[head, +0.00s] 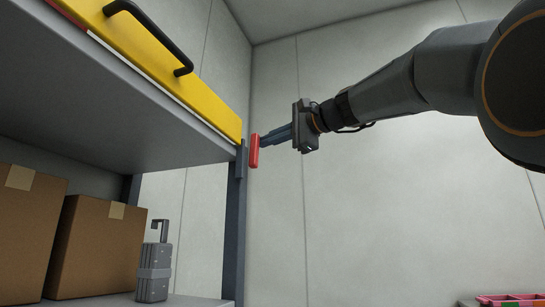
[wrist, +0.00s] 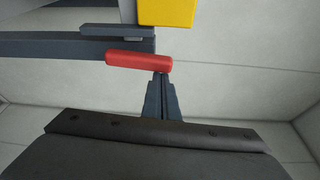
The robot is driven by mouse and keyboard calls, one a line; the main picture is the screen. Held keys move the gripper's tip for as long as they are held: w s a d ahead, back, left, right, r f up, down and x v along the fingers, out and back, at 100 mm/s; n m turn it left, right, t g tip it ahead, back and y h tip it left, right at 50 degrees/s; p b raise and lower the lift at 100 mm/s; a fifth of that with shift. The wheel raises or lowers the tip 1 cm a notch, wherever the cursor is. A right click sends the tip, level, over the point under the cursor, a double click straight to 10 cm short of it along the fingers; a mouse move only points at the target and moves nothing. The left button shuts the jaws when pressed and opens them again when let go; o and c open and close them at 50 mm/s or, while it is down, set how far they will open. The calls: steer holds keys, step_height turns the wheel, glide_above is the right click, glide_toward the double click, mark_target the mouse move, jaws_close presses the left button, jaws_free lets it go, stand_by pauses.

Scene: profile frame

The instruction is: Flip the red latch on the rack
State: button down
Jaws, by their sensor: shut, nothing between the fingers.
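The red latch (head: 254,151) is a short bar at the rack's front post, near the right end of the yellow panel. In the head view it stands nearly upright. It also shows in the wrist view (wrist: 138,61), just beyond my fingertips. My gripper (head: 265,139) comes in from the right with its fingers shut and empty. The fingertips are at the latch's right side, touching or very close; I cannot tell which. In the wrist view the fingertips (wrist: 161,77) meet the latch near its right end.
The yellow panel (head: 160,65) with a black handle (head: 150,38) lies along the upper shelf edge. The rack post (head: 233,230) runs down below the latch. Cardboard boxes (head: 100,248) and a grey case (head: 154,270) stand on the lower shelf. Open space lies right of the rack.

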steer(key=shift+s+a+r, duration=0.1)
steer(key=shift+s+r, duration=0.05)
steer(key=shift+s, duration=0.25)
stand_by(0.4)
steer(key=w+d, duration=0.2)
steer(key=w, duration=0.2)
steer(key=b+v, duration=0.2)
steer(key=v, duration=0.7)
steer(key=shift+s+d, duration=0.15)
steer(key=shift+s, duration=0.3)
steer(key=shift+f, duration=0.2)
